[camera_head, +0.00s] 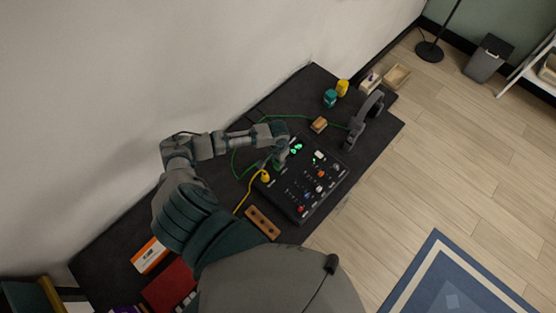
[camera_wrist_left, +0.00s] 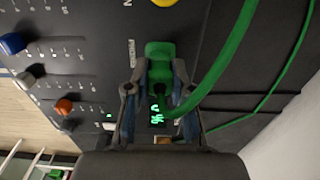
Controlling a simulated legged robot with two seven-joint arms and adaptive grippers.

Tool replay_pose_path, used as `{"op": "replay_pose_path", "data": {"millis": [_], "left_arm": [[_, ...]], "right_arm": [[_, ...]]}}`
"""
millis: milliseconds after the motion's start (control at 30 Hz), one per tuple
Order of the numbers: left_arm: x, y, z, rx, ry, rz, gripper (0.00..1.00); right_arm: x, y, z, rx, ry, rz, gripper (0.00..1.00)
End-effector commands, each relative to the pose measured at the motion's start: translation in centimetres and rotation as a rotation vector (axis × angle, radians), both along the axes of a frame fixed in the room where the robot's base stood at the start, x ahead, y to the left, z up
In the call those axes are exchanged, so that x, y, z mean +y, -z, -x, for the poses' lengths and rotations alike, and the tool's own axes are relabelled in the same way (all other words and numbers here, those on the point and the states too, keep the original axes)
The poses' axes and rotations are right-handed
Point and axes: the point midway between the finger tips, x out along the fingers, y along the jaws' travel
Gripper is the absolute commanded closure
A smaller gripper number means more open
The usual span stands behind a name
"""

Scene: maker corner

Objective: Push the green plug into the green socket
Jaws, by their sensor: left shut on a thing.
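My left gripper (camera_head: 277,163) is over the left part of a black mixer-like panel (camera_head: 318,207). In the left wrist view, its two fingers (camera_wrist_left: 157,78) are closed on the sides of the green plug (camera_wrist_left: 160,50). A thick green cable (camera_wrist_left: 228,62) runs from the plug up along its right side. The plug's far end is at or close to the panel face. I cannot tell whether it is seated. The green socket is not visible, perhaps covered by the plug. My right gripper is not in view.
A yellow plug (camera_head: 265,176) with a yellow cable stands at the panel's left edge. Headphones (camera_head: 364,119), a small wooden block (camera_head: 319,124) and teal and yellow pots (camera_head: 330,97) stand behind. A brown wooden strip (camera_head: 262,222) lies in front. Knobs fill the panel's right.

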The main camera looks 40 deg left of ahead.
Motion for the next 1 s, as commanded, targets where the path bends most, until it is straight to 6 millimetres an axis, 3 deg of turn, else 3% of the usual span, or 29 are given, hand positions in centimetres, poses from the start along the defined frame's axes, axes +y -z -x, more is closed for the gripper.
{"op": "replay_pose_path", "data": {"millis": [567,600,700,1000], "left_arm": [[0.0,1.0,0.03,0.001,0.001,0.0,1.0],[0.01,1.01,0.02,0.0,0.001,0.0,0.72],[0.0,0.99,0.02,0.001,0.001,0.0,0.48],[0.01,0.9,0.0,0.0,0.0,0.0,0.48]], "right_arm": [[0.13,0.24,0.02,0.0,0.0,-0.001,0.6],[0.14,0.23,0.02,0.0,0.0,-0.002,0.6],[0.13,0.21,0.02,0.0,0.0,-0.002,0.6],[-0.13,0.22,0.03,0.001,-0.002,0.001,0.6]]}}
